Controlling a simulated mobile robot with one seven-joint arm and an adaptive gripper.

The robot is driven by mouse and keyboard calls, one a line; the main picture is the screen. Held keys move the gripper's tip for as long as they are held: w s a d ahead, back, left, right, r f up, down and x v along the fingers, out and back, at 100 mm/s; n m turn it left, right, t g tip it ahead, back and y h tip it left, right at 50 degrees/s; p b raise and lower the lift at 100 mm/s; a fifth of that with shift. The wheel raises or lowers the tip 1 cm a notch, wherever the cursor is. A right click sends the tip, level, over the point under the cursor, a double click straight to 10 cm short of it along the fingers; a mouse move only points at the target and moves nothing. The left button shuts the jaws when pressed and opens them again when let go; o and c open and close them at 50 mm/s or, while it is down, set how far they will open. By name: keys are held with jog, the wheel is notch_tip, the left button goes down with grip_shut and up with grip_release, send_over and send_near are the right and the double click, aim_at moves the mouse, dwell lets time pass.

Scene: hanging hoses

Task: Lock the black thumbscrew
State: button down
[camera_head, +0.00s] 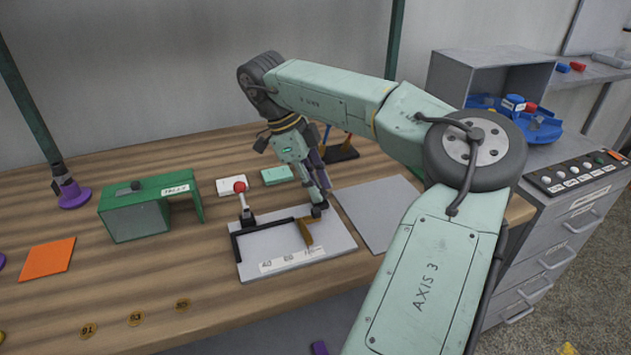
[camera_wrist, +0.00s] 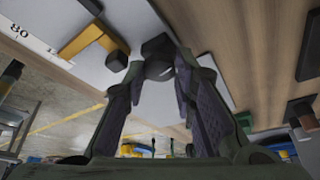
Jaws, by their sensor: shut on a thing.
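A dark, black knob-like piece, which looks like the black thumbscrew (camera_wrist: 158,46), sits between my fingertips in the wrist view. My gripper (camera_wrist: 160,72) is shut on it, with one finger on each side. In the head view my gripper (camera_head: 319,206) points down at the right back part of a pale plate (camera_head: 275,245). The fingertips hide most of the thumbscrew there. A yellow-brown bracket (camera_head: 305,233) lies on the plate just in front of the gripper. It also shows in the wrist view (camera_wrist: 88,36), with a small black block (camera_wrist: 117,60) at its end.
A red-knobbed lever (camera_head: 240,188) stands at the plate's back left, beside a black bar (camera_head: 262,228). A green box-like stand (camera_head: 140,220) is further left. A grey panel (camera_head: 378,212) lies to the right.

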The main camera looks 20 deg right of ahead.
jog(key=shift+w+m+g+y+p, duration=0.1)
jog(key=shift+m+g+y+p, duration=0.25)
jog(key=shift+m, duration=0.75)
jog(key=shift+d, duration=0.1)
jog(key=c, duration=1.3)
grip_release()
jog(key=shift+r, duration=0.1)
jog(key=v, duration=0.7)
jog(key=shift+r, duration=0.1)
